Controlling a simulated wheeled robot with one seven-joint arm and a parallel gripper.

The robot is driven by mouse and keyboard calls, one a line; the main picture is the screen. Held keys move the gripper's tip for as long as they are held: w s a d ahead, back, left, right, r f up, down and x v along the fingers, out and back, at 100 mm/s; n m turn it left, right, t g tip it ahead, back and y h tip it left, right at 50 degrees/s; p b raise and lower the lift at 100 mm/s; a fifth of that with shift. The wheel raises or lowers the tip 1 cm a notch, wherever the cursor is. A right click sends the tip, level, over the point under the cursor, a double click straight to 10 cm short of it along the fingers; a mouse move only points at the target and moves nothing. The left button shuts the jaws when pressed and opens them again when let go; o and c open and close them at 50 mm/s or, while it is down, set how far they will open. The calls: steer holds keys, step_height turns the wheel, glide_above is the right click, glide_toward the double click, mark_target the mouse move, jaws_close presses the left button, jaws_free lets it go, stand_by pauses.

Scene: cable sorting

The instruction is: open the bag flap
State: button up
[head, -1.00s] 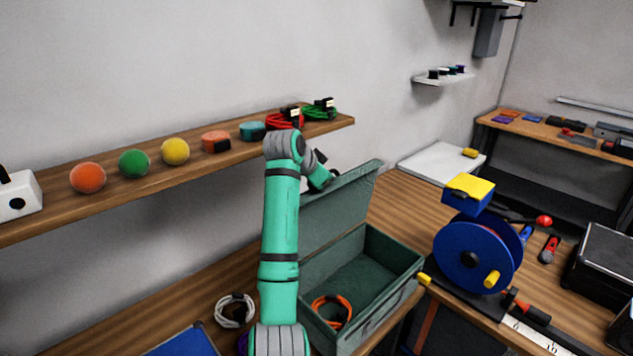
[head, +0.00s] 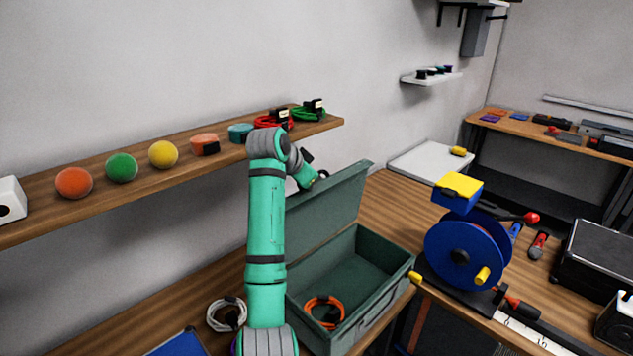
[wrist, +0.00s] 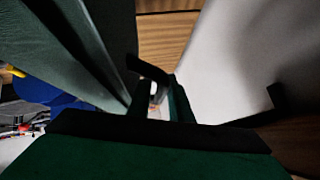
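The bag shows as a dark green box (head: 393,277) on the wooden bench. Its flap, a stiff green lid (head: 335,208), stands raised at the back, tilted away from the opening. An orange cable coil (head: 324,312) lies inside. My arm reaches up left of the box, and my gripper's end is largely hidden beside and behind the lid. In the wrist view my gripper (wrist: 212,84) has its dark fingers apart, with bench and pale wall visible between them. The lid (wrist: 65,45) fills the left of that view, beside the fingers; I cannot tell whether they touch it.
A wooden shelf (head: 215,158) with balls, tape and cables runs along the wall behind my arm. A blue cable reel (head: 455,250) stands right of the box. A white cable coil (head: 226,314) lies left of my arm. The bench behind the reel is partly clear.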

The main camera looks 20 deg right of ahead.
steer(key=v, duration=0.8)
steer(key=shift+s+a+r, duration=0.2)
steer(key=shift+s+r, duration=0.05)
